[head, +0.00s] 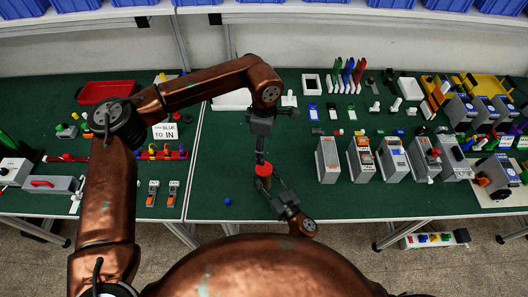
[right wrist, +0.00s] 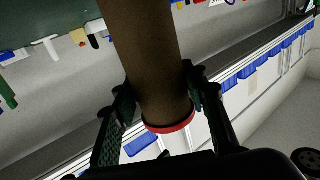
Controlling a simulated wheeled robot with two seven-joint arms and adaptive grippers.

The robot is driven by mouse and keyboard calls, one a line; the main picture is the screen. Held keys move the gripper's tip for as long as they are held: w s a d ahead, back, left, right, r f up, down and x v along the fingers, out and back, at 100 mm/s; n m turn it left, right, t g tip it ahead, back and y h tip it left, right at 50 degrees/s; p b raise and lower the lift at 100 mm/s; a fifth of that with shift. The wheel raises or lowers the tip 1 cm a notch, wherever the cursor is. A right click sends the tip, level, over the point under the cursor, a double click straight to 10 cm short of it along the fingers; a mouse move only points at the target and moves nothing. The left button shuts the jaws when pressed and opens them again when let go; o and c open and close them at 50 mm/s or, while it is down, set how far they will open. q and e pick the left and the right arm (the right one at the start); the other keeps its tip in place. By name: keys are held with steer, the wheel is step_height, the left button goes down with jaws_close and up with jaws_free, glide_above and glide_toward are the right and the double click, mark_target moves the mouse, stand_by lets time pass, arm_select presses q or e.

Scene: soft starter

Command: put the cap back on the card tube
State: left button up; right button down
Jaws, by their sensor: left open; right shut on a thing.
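The card tube (right wrist: 145,60) is brown and stands between the fingers of my right gripper (right wrist: 160,95), which is shut on it near one end. A red cap (right wrist: 172,126) shows as a thin red band at that end in the right wrist view. In the head view the red cap (head: 264,170) is a round red disc facing up, hiding most of the tube below. My left gripper (head: 261,157) is open, pointing down at the far edge of the disc; whether it touches it I cannot tell. My right gripper (head: 274,184) comes from the near right.
A small blue ball (head: 228,201) lies on the green table (head: 215,175) to the left of the tube. Several grey boxes (head: 328,160) stand in a row to the right. A red tray (head: 105,92) is at the back left. The table around the ball is clear.

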steer(key=c, duration=1.1)
jaws_free()
steer(key=v, duration=1.2)
steer(key=shift+a, duration=0.1)
